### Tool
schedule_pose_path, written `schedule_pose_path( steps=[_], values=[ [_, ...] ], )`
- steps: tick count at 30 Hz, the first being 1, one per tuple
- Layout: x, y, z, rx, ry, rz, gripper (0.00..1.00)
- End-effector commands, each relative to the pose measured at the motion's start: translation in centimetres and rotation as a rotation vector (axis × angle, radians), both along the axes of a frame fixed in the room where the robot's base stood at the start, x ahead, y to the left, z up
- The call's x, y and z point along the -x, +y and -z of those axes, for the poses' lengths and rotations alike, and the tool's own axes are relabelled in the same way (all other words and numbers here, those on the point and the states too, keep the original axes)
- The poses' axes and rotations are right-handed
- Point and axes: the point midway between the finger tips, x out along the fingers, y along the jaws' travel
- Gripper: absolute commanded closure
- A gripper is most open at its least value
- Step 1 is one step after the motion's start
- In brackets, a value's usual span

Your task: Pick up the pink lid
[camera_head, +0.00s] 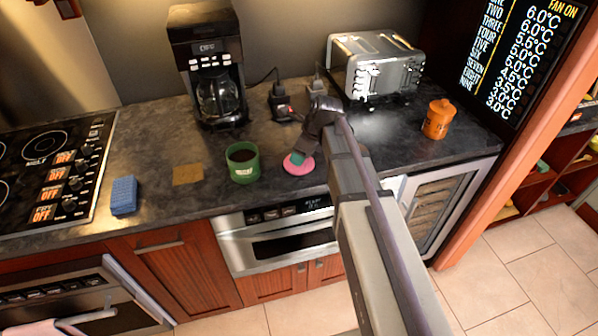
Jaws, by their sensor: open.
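The pink lid (293,169) is a small round disc lying on the dark countertop, right of a green mug (242,162). My gripper (298,158) is directly over the lid, with its teal fingertips at or just above the lid's top. The gripper is open, and its fingers hide part of the lid's upper side. I cannot tell whether the fingertips touch the lid. My arm reaches in from the lower right.
A coffee maker (212,70) and a toaster (374,65) stand at the back. An orange jar (438,119) is at the right. A tan square (187,174) and a blue sponge (124,195) lie left of the mug. The microwave drawer (290,245) below is shut.

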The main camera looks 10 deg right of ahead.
Motion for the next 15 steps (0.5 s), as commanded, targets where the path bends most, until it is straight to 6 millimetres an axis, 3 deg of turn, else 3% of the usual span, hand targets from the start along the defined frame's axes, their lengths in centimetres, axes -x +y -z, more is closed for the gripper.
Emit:
schedule_pose_path(
  steps=[1, 8, 15],
  values=[
    [-0.23, 0.23, 1.66, 0.000, 0.000, -0.001, 0.44],
    [-0.29, 0.40, 1.27, 0.000, 0.000, 0.000, 0.44],
    [-0.29, 0.40, 1.26, 0.000, 0.000, 0.000, 0.66]
  ],
)
